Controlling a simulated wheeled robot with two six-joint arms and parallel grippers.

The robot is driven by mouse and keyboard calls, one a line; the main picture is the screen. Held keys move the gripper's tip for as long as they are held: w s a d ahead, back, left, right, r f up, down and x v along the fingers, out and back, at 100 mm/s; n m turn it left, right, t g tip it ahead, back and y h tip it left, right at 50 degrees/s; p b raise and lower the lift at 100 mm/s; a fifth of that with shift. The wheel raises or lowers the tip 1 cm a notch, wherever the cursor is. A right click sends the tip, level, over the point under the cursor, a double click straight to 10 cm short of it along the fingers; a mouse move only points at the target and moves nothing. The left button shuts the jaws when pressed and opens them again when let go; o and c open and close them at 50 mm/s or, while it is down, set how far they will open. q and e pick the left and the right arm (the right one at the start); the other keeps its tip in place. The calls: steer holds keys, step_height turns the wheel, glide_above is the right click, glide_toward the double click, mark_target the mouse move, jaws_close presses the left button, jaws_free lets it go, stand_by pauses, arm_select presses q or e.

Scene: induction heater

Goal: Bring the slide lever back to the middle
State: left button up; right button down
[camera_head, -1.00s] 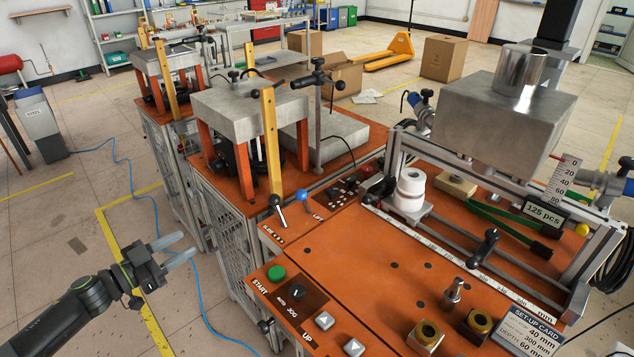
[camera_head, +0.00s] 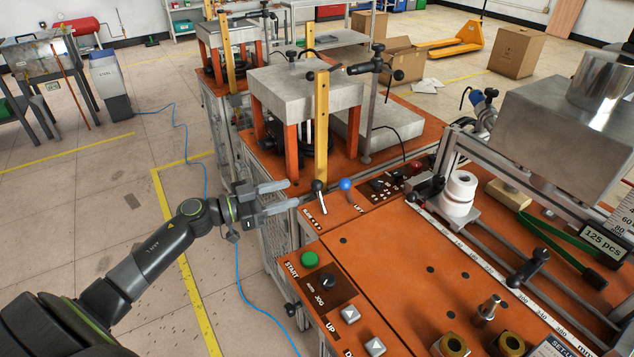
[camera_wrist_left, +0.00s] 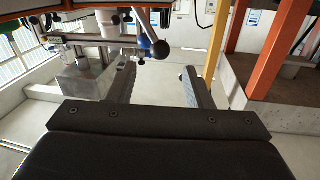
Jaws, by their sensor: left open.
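The slide lever (camera_head: 318,187) has a black ball knob on a pale shaft and stands at the left edge of the orange bench top, by the SLIDE label. Its knob leans a little left of its base in the head view. My left gripper (camera_head: 290,195) is open and empty, just left of the lever, fingers pointing at it. In the left wrist view the black knob (camera_wrist_left: 160,49) shows beyond the open fingertips (camera_wrist_left: 158,70), between them and apart from both. The lift lever with a blue knob (camera_head: 346,184) stands just right of the slide lever.
A yellow post (camera_head: 321,125) rises close behind the slide lever. A green START button (camera_head: 310,259) and a control panel lie nearer on the bench. The grey press block (camera_head: 305,88) on orange legs stands behind.

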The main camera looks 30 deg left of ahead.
mark_target(317, 184)
arm_select(q)
steer(key=p+x, duration=0.1)
steer(key=x, duration=0.7)
steer(key=shift+w+d, duration=0.25)
steer(key=shift+w, duration=0.05)
jaws_close()
